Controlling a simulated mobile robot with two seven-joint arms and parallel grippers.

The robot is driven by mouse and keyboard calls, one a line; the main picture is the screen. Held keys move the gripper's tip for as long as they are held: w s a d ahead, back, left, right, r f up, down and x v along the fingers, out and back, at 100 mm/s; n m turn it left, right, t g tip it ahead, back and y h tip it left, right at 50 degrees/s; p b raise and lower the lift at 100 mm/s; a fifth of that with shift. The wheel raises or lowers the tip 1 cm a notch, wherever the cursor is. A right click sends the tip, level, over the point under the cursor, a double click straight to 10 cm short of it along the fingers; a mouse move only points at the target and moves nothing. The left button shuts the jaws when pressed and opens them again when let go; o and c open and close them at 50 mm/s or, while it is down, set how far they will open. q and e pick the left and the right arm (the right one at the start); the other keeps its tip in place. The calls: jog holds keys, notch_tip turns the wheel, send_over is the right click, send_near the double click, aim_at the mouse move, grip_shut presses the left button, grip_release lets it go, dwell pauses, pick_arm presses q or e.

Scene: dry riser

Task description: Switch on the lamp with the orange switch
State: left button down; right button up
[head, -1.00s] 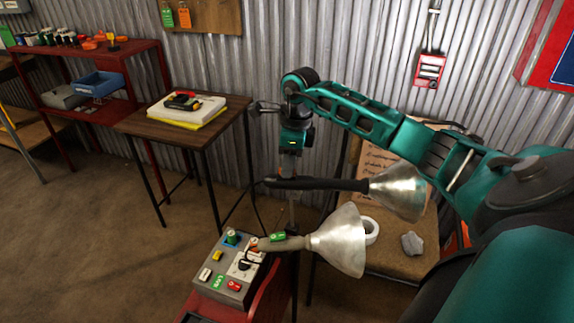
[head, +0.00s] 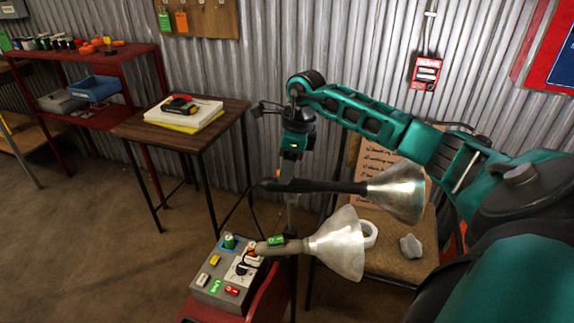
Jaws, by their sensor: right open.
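Two lamps with silver bell shades stand at the centre. The upper lamp (head: 398,192) has a black neck, and the lower lamp (head: 337,243) has a grey-brown neck with a green tag. A small orange spot (head: 278,173) shows near the upper lamp's black neck; I cannot tell whether it is the orange switch. My right gripper (head: 291,195) points down around the lamp necks, open. Its fingertips are partly hidden, and I cannot tell whether it touches a lamp. My left gripper is out of view.
A grey control box (head: 223,282) with coloured buttons sits on a red stand below the lamps. A wooden side table (head: 220,133) holds a white and yellow stack. A chair-like brown surface (head: 385,262) with a white ring (head: 369,234) lies behind. Floor at left is clear.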

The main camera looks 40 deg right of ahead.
aim_at(297, 180)
notch_tip(297, 180, up, 13)
jog(key=s+d, duration=0.1)
jog(key=shift+s+d+f+p, duration=0.2)
jog(key=shift+s+d+p, duration=0.15)
jog(key=shift+s+p, duration=0.05)
jog(key=shift+a, duration=0.1)
